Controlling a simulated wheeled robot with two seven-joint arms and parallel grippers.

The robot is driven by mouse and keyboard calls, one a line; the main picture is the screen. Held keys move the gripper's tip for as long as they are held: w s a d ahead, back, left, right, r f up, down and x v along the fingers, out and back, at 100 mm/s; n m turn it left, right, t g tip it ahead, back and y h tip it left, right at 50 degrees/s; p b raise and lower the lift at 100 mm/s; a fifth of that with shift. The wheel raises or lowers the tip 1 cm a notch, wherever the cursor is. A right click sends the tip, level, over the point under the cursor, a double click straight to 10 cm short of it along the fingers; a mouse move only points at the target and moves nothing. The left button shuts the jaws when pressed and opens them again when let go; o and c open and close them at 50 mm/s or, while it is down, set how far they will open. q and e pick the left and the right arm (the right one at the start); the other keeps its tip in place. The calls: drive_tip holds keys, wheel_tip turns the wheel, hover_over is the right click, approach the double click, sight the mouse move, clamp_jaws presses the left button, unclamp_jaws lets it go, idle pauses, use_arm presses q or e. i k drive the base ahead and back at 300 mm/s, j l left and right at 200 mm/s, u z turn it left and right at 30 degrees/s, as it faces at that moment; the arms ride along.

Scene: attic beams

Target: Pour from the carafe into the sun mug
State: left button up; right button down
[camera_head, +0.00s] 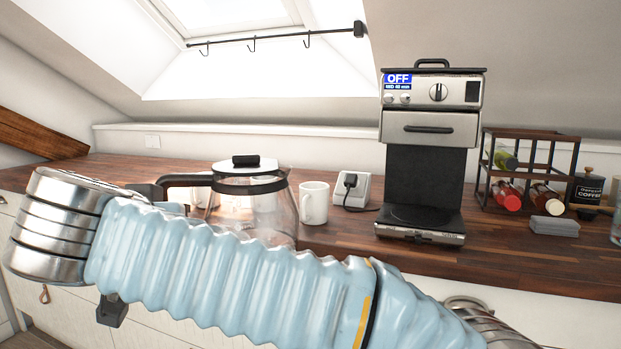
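The glass carafe (268,209) stands upright on the wooden counter left of centre, with a black handle (181,180) on its left and a pale lid. My arm hides its lower part, and I cannot tell what it holds. A white mug (313,205) stands just right of it; no sun picture shows on its visible side. A dark part of my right gripper (152,191) shows at the handle's left end. My arm hides most of the gripper, so its fingers and any grip are unclear. My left gripper is not in view.
Another pale mug-like shape (202,196) shows behind the handle. A coffee machine (430,150) reading OFF, a wall socket with a plug (352,188) and a bottle rack (528,170) stand to the right. My blue-sleeved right arm crosses the foreground. The counter's left end is clear.

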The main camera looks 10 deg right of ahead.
sight(313, 196)
drive_tip(key=i+l, duration=0.1)
drive_tip(key=i, duration=1.05)
